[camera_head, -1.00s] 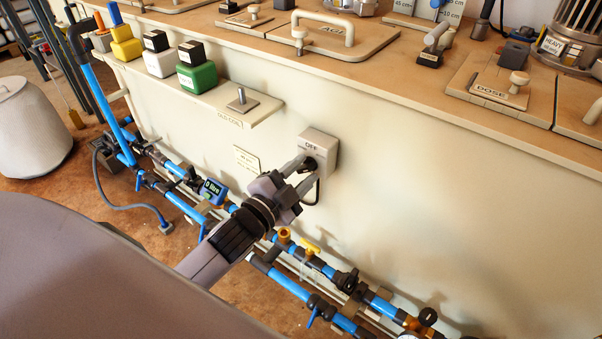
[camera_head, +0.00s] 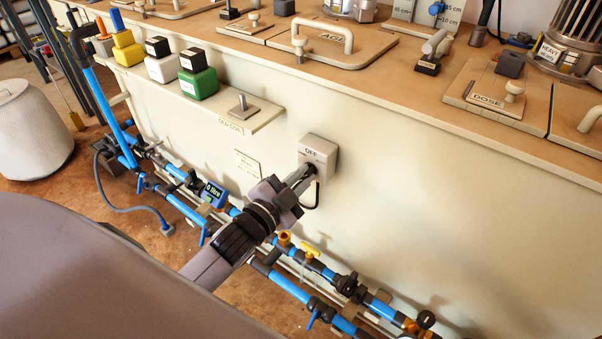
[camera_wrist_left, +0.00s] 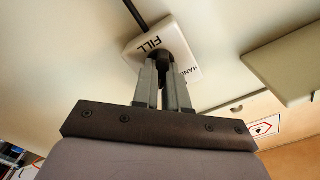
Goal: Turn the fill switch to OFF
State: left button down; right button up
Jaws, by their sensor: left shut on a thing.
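The fill switch is a white box (camera_head: 320,152) on the pale front panel, with OFF printed along its top edge in the head view. In the left wrist view the box (camera_wrist_left: 183,33) shows the words FILL and HAND. A dark knob (camera_wrist_left: 166,62) sits at its centre. My left gripper (camera_head: 303,176) reaches up from below; its fingers (camera_wrist_left: 165,68) are shut on the knob. The fingers hide most of the knob, so which mark it points to cannot be told. My right gripper is not in view.
Blue pipes with a yellow-handled valve (camera_head: 309,250) and a small meter (camera_head: 214,193) run below the switch. The panel to the right is clear.

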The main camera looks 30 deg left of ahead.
pick_arm(q)
jog(key=n+p, duration=0.6)
jog(key=n, duration=0.2)
jog(key=shift+a+n+p, duration=0.1)
jog(key=shift+n+p, duration=0.2)
jog(key=shift+p, duration=0.1)
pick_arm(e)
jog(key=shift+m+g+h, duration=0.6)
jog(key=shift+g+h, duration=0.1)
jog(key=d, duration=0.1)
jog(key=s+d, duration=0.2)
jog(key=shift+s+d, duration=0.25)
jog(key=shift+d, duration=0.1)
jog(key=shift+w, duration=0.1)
pick_arm(q)
jog(key=c, duration=1.2)
grip_release()
jog(key=shift+o, duration=0.2)
jog(key=shift+s, duration=0.1)
